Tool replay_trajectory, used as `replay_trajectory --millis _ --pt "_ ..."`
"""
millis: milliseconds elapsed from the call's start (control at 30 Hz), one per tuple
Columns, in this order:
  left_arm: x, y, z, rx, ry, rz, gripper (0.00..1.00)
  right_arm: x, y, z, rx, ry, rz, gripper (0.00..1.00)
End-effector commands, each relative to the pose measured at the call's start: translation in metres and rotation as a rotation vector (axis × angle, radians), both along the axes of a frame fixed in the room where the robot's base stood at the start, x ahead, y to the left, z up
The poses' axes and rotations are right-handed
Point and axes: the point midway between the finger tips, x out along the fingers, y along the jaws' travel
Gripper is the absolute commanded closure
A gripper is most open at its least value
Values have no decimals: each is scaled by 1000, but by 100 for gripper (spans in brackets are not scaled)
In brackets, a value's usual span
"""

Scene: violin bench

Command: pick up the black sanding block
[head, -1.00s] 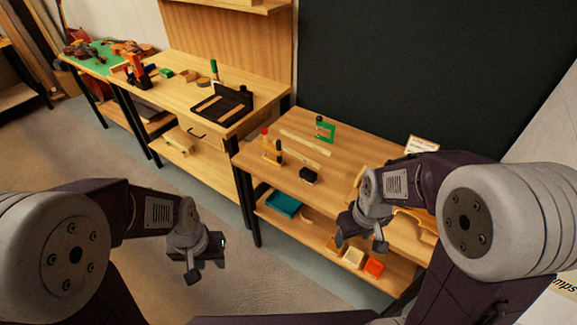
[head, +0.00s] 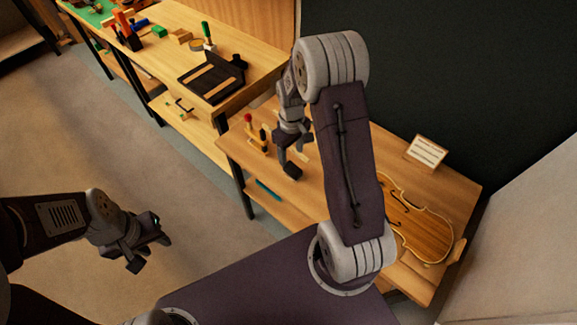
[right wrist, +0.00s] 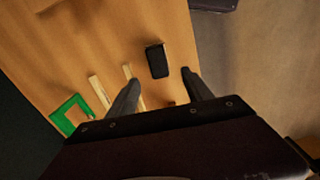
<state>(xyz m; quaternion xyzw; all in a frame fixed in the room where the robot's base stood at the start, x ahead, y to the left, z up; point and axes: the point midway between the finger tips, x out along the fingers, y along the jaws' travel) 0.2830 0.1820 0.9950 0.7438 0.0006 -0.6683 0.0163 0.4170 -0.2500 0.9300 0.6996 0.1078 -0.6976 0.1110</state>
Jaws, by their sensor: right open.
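The black sanding block (head: 292,171) lies on the wooden bench (head: 459,187), and its upper part is partly covered by my gripper in the head view. It shows whole in the right wrist view (right wrist: 157,61), just beyond and between the fingertips. My right gripper (head: 292,157) is open and empty above the block; its two fingers stand apart in the right wrist view (right wrist: 160,77). I cannot tell the exact height gap. My left gripper (head: 148,252) hangs over the floor at the lower left, far from the block; its jaw opening is unclear.
Red- and dark-topped items (head: 254,135) stand left of my right gripper. Pale wooden strips (right wrist: 98,91) and a green-framed object (right wrist: 72,112) lie beside the block. A violin body (head: 425,230) and a card (head: 426,152) are on the right. Another bench (head: 265,65) stands left.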

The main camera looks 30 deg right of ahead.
Motion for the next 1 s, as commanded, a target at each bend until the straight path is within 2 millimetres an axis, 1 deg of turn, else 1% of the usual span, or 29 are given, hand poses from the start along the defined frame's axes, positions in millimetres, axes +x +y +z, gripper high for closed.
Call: replay_trajectory --millis 100,200,367,433,600,667,767,933,967,1000 --pt "0 0 1 0 0 0 64 -2 0 -19 1 4 0 41" --pt "0 0 2 0 0 0 64 -1 0 -32 1 3 0 41" --pt "0 0 2 0 0 0 64 -1 0 -39 0 0 0 41" --pt "0 0 4 0 0 0 64 -3 0 -46 1 4 0 41" --pt "0 0 8 0 0 0 64 -7 -2 -77 1 4 0 41" --pt "0 0 8 0 0 0 64 -7 -2 -85 1 3 0 41" --pt "0 0 8 0 0 0 64 -6 -2 -90 0 0 0 41" --pt "0 0 8 0 0 0 64 -5 -2 -90 0 -1 0 41" --pt "0 0 8 0 0 0 64 -5 -2 -90 0 -1 0 49" --pt "0 0 8 0 0 0 64 -5 -2 -90 0 0 0 60"
